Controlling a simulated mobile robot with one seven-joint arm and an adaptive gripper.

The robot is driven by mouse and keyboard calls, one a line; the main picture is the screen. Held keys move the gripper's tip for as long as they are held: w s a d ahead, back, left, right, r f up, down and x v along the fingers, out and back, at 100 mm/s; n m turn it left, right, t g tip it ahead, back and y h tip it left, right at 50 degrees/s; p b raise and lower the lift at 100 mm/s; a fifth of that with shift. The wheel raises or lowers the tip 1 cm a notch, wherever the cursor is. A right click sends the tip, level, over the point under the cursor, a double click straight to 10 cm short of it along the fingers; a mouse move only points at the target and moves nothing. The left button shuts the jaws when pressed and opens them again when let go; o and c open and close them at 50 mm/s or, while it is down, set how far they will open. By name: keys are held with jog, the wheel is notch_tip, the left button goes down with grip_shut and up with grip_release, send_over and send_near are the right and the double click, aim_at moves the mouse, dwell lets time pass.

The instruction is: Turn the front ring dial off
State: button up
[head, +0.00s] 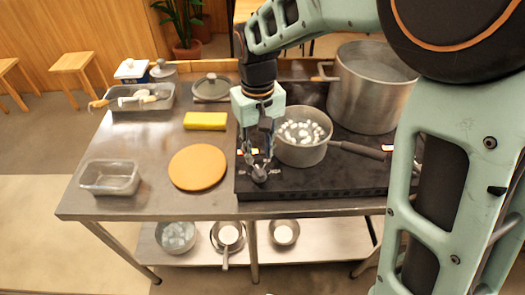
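The black stove (315,183) sits on the right part of the steel table. A grey dial (260,175) stands on its front left part, near the front edge. My gripper (257,163) points down right over this dial, its fingers on or just above the dial's top. The fingers are small and dark here, so I cannot tell whether they touch or grip the dial. The dial's setting is not readable. A pot of white pieces (303,152) stands on the stove just right of my gripper, its long handle pointing right.
A large steel pot (370,95) stands behind the small pot. A round orange board (198,168), a yellow sponge (205,121), a clear container (110,178) and a pan lid (211,88) lie to the left. The table front between board and container is clear.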

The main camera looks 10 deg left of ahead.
aim_at(259, 170)
notch_tip(259, 170, down, 6)
jog(key=shift+f, duration=0.2)
grip_shut()
